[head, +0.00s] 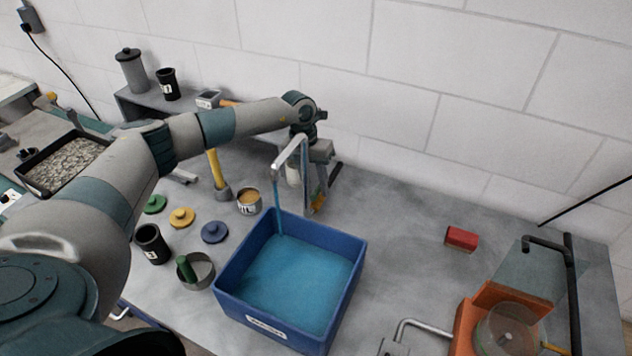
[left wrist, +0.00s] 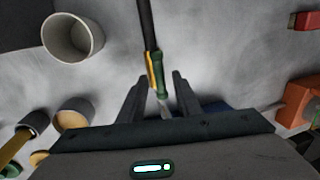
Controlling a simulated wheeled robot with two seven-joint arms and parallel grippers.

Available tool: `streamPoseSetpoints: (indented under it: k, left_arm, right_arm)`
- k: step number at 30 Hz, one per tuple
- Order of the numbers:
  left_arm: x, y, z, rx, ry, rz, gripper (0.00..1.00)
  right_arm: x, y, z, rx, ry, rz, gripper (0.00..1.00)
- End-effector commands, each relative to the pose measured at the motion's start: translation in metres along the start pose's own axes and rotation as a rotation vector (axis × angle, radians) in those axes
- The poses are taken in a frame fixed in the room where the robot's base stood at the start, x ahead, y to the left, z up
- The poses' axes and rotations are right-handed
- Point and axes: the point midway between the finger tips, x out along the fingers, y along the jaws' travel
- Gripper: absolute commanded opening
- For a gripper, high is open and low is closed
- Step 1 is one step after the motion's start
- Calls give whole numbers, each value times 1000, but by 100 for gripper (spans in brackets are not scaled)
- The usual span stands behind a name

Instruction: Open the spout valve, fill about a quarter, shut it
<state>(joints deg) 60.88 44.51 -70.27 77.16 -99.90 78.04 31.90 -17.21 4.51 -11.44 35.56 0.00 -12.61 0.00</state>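A grey spout pipe (head: 291,152) bends over the back left of the blue bin (head: 222,283). A thin blue stream (head: 278,205) runs from its tip into the bin. Light blue liquid (head: 300,275) covers the bin floor, with bare wall above it; the exact depth is hard to tell. My left gripper (head: 318,195) is beside the spout's post, partly hidden by pipe and wrist. In the left wrist view, its two fingers (left wrist: 160,82) stand apart on either side of a green valve handle (left wrist: 160,76) with a yellow strip. Small gaps show beside the handle. My right gripper is not visible.
Left of the bin are a tin (head: 249,202), green, yellow and blue lids (head: 214,232), a black cup (head: 152,244) and a grey bowl (head: 198,272). A red block (head: 461,238) and an orange stand (head: 466,325) are on the right. Table between bin and block is clear.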

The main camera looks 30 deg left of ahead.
Motion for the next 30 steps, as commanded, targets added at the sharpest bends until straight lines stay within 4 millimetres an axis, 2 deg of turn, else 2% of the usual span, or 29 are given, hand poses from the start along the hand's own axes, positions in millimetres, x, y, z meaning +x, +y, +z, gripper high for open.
streamPoseSetpoints:
  k: [11,15,23,30]
  left_arm:
    - [4,0,0,0,-1,0,31]
    - [4,0,0,0,-1,0,0]
    - [4,0,0,4,0,0,0]
    - [6,1,1,52,9,-1,0]
  right_arm:
    - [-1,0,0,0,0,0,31]
    - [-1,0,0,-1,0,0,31]
    - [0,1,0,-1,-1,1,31]
    - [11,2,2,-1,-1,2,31]
